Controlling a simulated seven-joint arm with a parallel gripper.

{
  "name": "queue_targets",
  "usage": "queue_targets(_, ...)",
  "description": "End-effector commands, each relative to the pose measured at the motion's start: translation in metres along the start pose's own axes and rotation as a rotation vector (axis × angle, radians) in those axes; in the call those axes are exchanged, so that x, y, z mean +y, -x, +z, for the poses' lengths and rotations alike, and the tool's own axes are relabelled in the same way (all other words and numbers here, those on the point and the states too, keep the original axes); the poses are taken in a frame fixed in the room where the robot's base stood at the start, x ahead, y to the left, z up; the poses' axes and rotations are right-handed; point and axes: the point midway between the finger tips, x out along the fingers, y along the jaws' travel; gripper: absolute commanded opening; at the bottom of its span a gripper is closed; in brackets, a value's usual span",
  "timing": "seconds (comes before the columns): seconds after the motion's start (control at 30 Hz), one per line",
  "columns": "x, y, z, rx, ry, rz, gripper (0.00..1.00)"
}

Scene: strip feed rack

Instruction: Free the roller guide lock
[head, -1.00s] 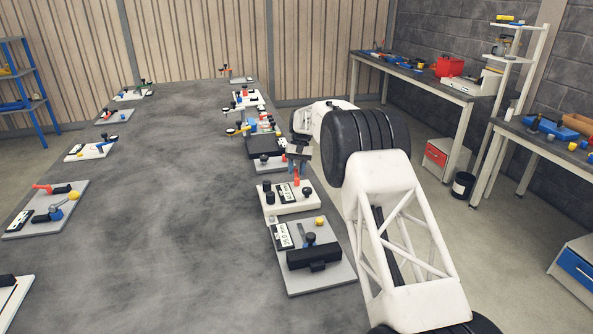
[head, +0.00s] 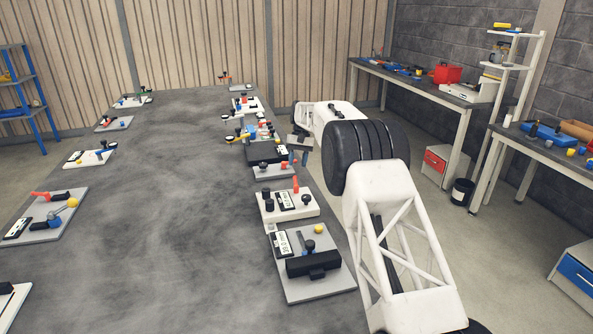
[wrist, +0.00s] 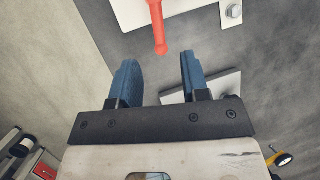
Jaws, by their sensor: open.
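My gripper (wrist: 158,82) is open and empty, with its two blue fingers apart in the wrist view. A red lever (wrist: 157,30) on a white plate (wrist: 190,8) lies just beyond the fingertips, roughly in line with the gap and not between the fingers. In the head view a red lever (head: 295,184) stands at the back of a white plate (head: 272,216) with black knobs and a label. My gripper is beyond that plate, near the table's right edge, partly hidden by my arm. I cannot read which fixture is the roller guide lock.
A grey plate (head: 321,291) with a black block and yellow knob is nearest on the right side of the table (head: 180,200). More fixtures line both edges. The table's middle is clear. A workbench (head: 440,92) stands beyond the arm.

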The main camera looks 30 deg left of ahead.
Motion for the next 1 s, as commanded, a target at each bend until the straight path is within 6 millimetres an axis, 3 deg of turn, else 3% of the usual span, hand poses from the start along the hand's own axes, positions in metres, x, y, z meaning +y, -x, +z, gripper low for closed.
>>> queue_targets(0.27, 0.0, 0.015, 0.0, -0.001, 0.0, 0.0, 0.42)
queue_targets(1.0, 0.0, 0.015, 0.0, -0.001, 0.0, 0.0, 0.42)
